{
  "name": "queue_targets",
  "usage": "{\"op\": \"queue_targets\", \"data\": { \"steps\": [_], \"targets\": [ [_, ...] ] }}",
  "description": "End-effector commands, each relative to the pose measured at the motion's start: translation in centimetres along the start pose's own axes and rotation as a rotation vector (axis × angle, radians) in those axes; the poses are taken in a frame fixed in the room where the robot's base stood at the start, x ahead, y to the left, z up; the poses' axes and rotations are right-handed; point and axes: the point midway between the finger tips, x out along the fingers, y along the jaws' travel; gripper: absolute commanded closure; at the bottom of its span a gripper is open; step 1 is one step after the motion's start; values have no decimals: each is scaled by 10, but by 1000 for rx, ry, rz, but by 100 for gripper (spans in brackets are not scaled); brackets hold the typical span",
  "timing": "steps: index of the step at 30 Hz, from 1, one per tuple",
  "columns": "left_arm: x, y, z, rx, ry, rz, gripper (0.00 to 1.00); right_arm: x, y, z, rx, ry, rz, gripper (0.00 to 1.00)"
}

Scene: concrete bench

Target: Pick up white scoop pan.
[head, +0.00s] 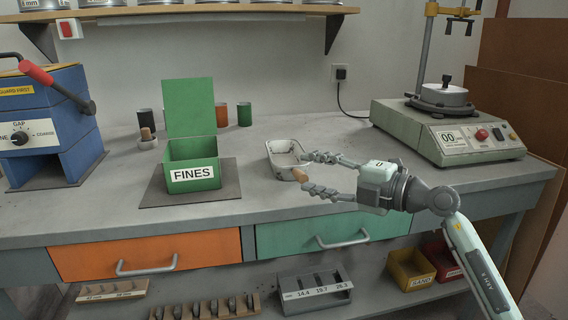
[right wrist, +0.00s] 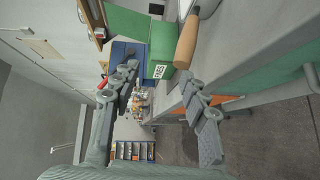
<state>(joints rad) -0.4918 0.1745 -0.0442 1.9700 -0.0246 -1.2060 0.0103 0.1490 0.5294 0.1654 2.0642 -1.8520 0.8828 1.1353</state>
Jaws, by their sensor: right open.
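The white scoop pan (head: 283,153) lies on the bench right of the green FINES box. Its wooden handle (head: 300,175) points toward the front of the bench. My right gripper (head: 304,172) is open and empty, reaching in from the right with its fingertips beside the handle. In the right wrist view, the handle (right wrist: 187,42) is just beyond one fingertip of my right gripper (right wrist: 158,72), off to the right of the middle of the gap. The pan's body (right wrist: 208,7) is partly cut off at the top edge there. My left gripper is not in view.
The green FINES box (head: 194,177) stands open on a dark mat left of the pan. A blue crusher (head: 45,120) is at the left. Bench room behind the pan is clear.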

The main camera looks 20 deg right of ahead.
Motion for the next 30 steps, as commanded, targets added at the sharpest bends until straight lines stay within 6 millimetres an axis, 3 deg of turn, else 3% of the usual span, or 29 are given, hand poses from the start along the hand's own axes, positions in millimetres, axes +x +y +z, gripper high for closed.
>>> {"op": "queue_targets", "data": {
  "steps": [3,8,18,24,30],
  "targets": [
    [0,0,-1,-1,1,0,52,-8,-9,20,-44,-61,-142,55],
    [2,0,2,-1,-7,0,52,-12,-17,34,-55,-108,-224,55],
    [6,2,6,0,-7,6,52,26,-23,37,-53,-107,-226,55],
    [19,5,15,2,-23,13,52,55,-28,40,-54,-107,-226,55],
    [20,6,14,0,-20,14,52,62,-31,41,-55,-108,-227,55]
  ]
}}
